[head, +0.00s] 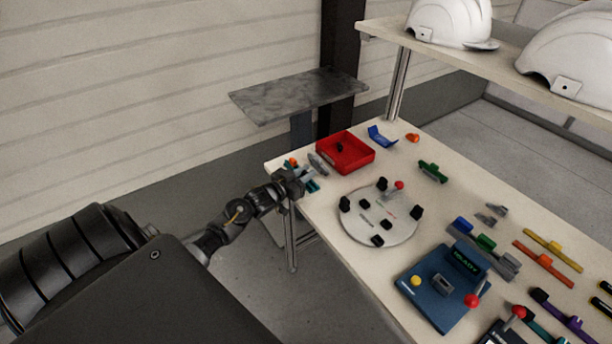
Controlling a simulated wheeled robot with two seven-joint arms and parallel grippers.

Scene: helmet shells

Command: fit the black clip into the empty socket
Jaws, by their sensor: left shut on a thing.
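My left gripper (307,179) is at the table's near left corner, left of the round plate and in front of the red tray. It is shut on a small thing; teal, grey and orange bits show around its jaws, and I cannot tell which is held. A small black piece (339,147), perhaps the black clip, lies in the red tray (368,155). The pale round plate (398,233) carries several upright black pieces, a red-knobbed lever and dark recesses. Which recess is the empty socket is too small to tell. My right gripper is out of view.
A blue box (424,303) with a display and red-knobbed lever stands nearer on the table. Several coloured clips lie at the right. A blue bracket (381,137) and a green part (432,171) lie behind the plate. White helmets (451,20) sit on a raised shelf.

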